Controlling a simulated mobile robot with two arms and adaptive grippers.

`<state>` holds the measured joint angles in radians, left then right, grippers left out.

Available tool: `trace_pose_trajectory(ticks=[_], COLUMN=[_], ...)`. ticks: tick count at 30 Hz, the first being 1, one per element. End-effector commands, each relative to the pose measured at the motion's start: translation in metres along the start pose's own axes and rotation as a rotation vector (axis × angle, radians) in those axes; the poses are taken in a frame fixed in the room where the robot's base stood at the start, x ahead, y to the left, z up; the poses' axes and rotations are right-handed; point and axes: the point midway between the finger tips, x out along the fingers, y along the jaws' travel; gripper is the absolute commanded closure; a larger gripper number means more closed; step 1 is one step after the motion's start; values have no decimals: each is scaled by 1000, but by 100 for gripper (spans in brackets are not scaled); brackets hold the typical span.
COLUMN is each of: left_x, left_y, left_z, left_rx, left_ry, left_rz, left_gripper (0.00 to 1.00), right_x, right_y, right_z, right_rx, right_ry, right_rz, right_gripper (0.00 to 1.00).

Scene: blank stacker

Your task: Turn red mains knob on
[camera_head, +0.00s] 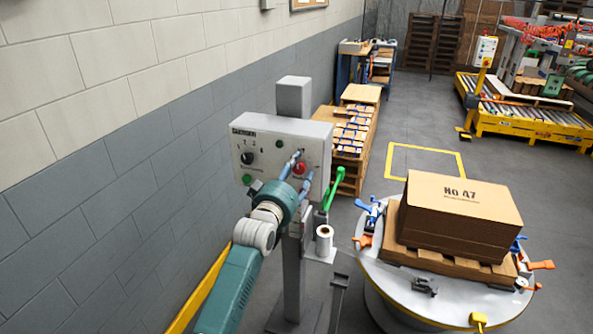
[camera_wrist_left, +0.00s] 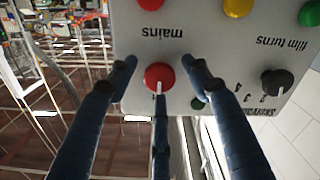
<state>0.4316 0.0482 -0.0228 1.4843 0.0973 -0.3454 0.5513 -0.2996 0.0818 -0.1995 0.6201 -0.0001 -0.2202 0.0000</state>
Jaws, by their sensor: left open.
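The red mains knob (camera_head: 299,168) sits on the front of a grey control panel (camera_head: 268,135); in the wrist view the knob (camera_wrist_left: 159,76) shows under an upside-down "mains" label, its white pointer line running toward the bottom of that picture. My left gripper (camera_head: 304,164) is in front of the panel. In the wrist view its dark fingers (camera_wrist_left: 158,64) are open, with one on each side of the knob and a third below it. Visible gaps separate the side fingers from the knob; whether the third touches it I cannot tell. My right gripper is not in view.
A black "film turns" selector (camera_wrist_left: 277,82) and green, yellow and red buttons share the panel. A green handle (camera_head: 334,187) and a white film roll (camera_head: 324,241) are close by. A boxed pallet load (camera_head: 455,215) stands on a round turntable at right. A wall runs along the left.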

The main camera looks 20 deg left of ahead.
Motion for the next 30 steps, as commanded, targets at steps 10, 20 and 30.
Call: trace_pose_trajectory(ticks=[10, 20, 30], left_x=[0, 0, 0], left_y=[0, 0, 1], left_z=[0, -1, -3], left_rx=[0, 14, 180], left_ry=[1, 2, 4], left_rz=[0, 0, 2], left_gripper=[80, 96, 96], right_x=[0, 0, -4], right_y=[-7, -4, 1], right_z=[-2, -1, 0], right_rx=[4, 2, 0], right_ry=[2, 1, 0], right_rz=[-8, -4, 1], right_gripper=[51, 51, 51])
